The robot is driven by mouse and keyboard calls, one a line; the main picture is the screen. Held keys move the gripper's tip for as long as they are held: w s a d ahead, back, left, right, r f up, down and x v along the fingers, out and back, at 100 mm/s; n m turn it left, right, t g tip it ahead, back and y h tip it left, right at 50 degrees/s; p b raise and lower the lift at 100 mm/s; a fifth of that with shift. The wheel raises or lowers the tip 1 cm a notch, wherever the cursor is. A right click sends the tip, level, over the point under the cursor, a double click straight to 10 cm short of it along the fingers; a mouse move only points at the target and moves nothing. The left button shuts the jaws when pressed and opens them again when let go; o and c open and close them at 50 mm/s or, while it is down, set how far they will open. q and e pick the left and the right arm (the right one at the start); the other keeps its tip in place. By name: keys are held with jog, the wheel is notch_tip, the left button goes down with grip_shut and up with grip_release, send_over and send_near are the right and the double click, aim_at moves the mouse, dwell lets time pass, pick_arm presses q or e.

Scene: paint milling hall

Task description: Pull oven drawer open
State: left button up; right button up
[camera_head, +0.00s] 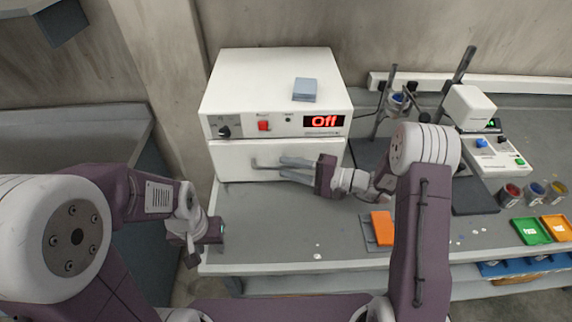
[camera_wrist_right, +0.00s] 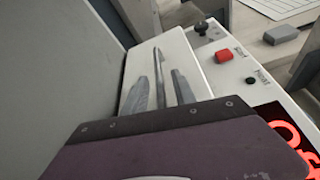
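The white oven (camera_head: 225,85) stands on the bench, its display reading "Off". Its drawer front (camera_head: 232,160) is below the control panel and looks closed. A grey bar handle (camera_head: 262,164) sticks out from the drawer. My right gripper (camera_head: 285,167) is at the handle, coming from the right. In the right wrist view the handle (camera_wrist_right: 158,72) lies between the two fingers of the right gripper (camera_wrist_right: 160,88), with a visible gap on each side. My left gripper (camera_head: 218,232) is empty by the bench's front left corner; its finger opening is too small to tell.
A small grey-blue block (camera_head: 305,90) lies on the oven top. An orange pad (camera_head: 382,228) lies on the bench right of centre. Lab devices (camera_head: 490,150), paint jars (camera_head: 534,192) and trays (camera_head: 530,231) stand at the right. The bench in front of the oven (camera_head: 270,225) is mostly clear.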

jog(key=shift+w+a+f, duration=0.1)
jog(key=shift+w+a, duration=0.2)
jog(key=shift+a, duration=0.2)
grip_shut()
dwell(1.1)
